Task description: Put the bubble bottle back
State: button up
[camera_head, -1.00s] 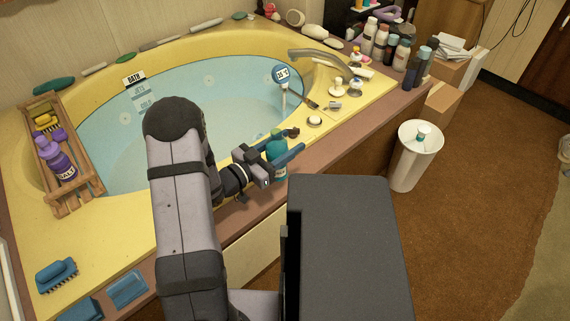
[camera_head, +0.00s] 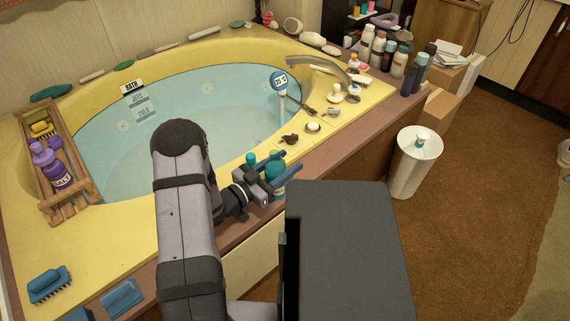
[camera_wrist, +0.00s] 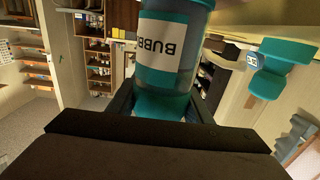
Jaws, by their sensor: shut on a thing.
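My gripper (camera_head: 280,177) is shut on the teal bubble bottle (camera_head: 274,169), over the near rim of the tub in the head view. The bottle fills the upper middle of the wrist view (camera_wrist: 168,50), with its white label reading "BUBB" upside down and the jaws around its teal end. I cannot tell from these frames whether the bottle touches the rim. A small teal cap-like thing (camera_head: 251,158) shows just left of the bottle.
The yellow tub (camera_head: 120,235) holds water. A wooden rack (camera_head: 78,205) with a purple salt bottle (camera_head: 54,170) lies across its left side. Several bottles (camera_head: 378,48) stand at the far right corner.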

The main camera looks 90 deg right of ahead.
jog(key=shift+f, duration=0.15)
jog(key=o, duration=1.3)
jog(key=p, duration=0.2)
send_near(267, 175)
jog(key=x, duration=0.4)
jog(key=shift+s+d, duration=0.1)
jog(key=shift+s, duration=0.15)
